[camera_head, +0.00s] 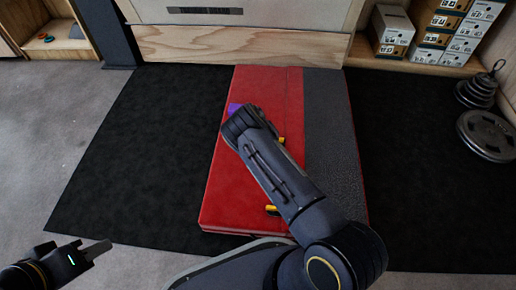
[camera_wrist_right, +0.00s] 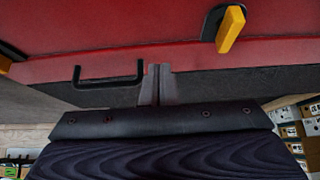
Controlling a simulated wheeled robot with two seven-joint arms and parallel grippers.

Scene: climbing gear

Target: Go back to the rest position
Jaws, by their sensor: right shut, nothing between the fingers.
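My left gripper (camera_head: 98,248) is at the bottom left of the head view, over the grey floor. Its fingers look together, with nothing between them. My right arm reaches from the bottom right up over the red crash pad (camera_head: 225,190), and its wrist hides its own gripper in the head view. In the right wrist view, my right gripper (camera_wrist_right: 158,84) is shut and empty, its fingers side by side in front of the red pad (camera_wrist_right: 150,35).
Black and yellow pieces (camera_head: 272,210) and a purple item (camera_head: 234,107) show around my right arm on the pad. A black handle (camera_wrist_right: 108,80) appears near my right fingers. Boxes (camera_head: 435,25) and weight plates (camera_head: 487,135) are at the right. Black matting (camera_head: 150,150) is clear.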

